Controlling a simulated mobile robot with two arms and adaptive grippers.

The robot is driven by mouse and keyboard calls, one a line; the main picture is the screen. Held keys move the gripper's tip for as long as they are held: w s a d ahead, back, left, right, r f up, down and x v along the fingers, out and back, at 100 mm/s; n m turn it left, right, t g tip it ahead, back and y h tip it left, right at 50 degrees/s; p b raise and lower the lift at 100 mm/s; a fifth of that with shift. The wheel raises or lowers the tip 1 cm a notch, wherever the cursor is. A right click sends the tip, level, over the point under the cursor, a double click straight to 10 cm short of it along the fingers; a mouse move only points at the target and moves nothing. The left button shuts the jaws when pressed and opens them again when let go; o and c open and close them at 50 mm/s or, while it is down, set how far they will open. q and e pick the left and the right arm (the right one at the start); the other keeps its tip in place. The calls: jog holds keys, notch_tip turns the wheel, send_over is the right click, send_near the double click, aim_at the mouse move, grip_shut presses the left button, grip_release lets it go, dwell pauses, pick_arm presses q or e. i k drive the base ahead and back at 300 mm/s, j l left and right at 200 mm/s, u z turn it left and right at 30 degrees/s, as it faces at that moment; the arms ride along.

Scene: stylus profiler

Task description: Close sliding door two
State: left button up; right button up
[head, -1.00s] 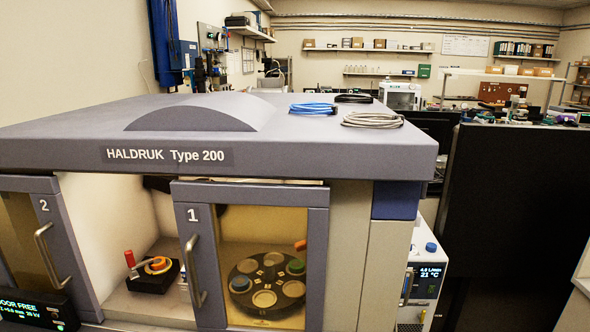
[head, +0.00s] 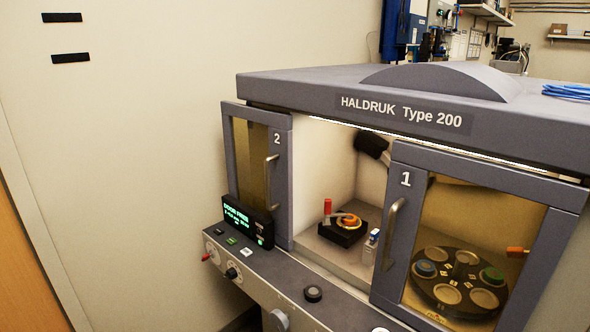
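Sliding door two (head: 283,190) is at the left of the HALDRUK Type 200 machine in the head view. It has a grey frame, an amber pane and a vertical metal handle (head: 271,185). It stands slid out to the left, with an open gap between it and door one (head: 405,235). Through the gap I see the chamber with a black block (head: 343,233) carrying a red-topped post and an orange ring. Door one, with its own handle (head: 390,234), covers the right part, with a round sample carousel behind its pane. Neither gripper shows.
A control ledge (head: 290,282) with knobs and buttons runs along the machine's front. A small green-lit display (head: 248,220) stands on it before door two's lower part. A blank wall (head: 130,150) is at the left. Blue cable (head: 568,91) lies on the machine's top.

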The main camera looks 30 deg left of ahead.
aim_at(279, 163)
jog(key=u, duration=1.35)
